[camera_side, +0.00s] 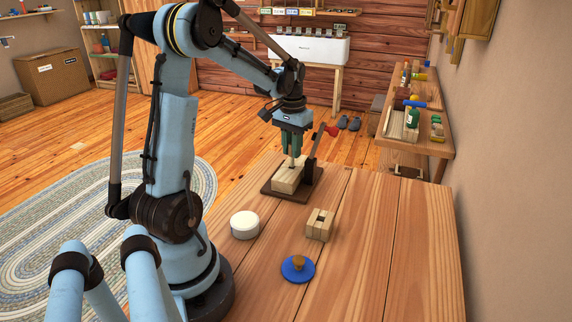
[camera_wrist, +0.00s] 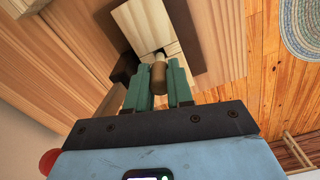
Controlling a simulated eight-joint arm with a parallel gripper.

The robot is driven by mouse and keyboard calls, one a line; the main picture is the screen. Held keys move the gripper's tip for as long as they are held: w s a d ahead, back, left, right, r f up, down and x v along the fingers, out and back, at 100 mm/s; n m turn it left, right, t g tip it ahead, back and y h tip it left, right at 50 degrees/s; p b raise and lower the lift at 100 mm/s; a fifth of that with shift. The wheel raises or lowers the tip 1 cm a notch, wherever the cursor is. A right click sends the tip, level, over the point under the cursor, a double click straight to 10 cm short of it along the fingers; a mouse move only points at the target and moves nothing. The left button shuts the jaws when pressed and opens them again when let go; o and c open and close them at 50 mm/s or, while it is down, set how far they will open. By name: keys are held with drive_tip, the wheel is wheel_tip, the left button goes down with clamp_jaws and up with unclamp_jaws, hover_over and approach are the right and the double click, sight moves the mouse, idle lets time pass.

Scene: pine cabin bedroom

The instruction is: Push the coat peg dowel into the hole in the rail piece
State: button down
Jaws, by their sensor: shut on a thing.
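The coat peg dowel (camera_wrist: 158,76) is a short light-brown peg. My gripper (camera_side: 292,153) is shut on it, with one green finger on each side in the wrist view (camera_wrist: 158,88). The dowel points down at the rail piece (camera_side: 285,181), a pale wood block on a dark base. The rail piece also shows in the wrist view (camera_wrist: 143,22). A dark opening (camera_wrist: 160,56) shows at the dowel's far end. I cannot tell whether the tip is inside the hole or just above it.
A dark upright with a red-knobbed lever (camera_side: 331,130) stands right beside the rail piece. A white round tub (camera_side: 245,225), a slotted wood block (camera_side: 320,225) and a blue disc with a knob (camera_side: 298,270) stand nearer. The table's right side is clear.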

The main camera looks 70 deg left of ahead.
drive_tip(key=shift+f, duration=1.7)
idle(1.0)
drive_tip(key=c, duration=0.9)
unclamp_jaws()
wheel_tip(320, 180, up, 11)
drive_tip(key=shift+r, duration=0.15)
drive_tip(key=shift+d+r, duration=0.2)
drive_tip(key=shift+r, duration=0.2)
drive_tip(key=s+d+f+m+t, duration=0.1)
drive_tip(key=d+m+t, duration=0.1)
drive_tip(key=d, duration=0.6)
drive_tip(key=s+d+f+m+t, duration=0.1)
drive_tip(key=d+m+t, duration=0.1)
drive_tip(key=d, duration=0.7)
drive_tip(key=s+d+f+m+t, duration=0.1)
drive_tip(key=d+m+t, duration=0.1)
drive_tip(key=d, duration=0.6)
drive_tip(key=shift+d+f+t, duration=0.1)
drive_tip(key=shift+d+t, duration=0.3)
drive_tip(key=shift+t, duration=0.2)
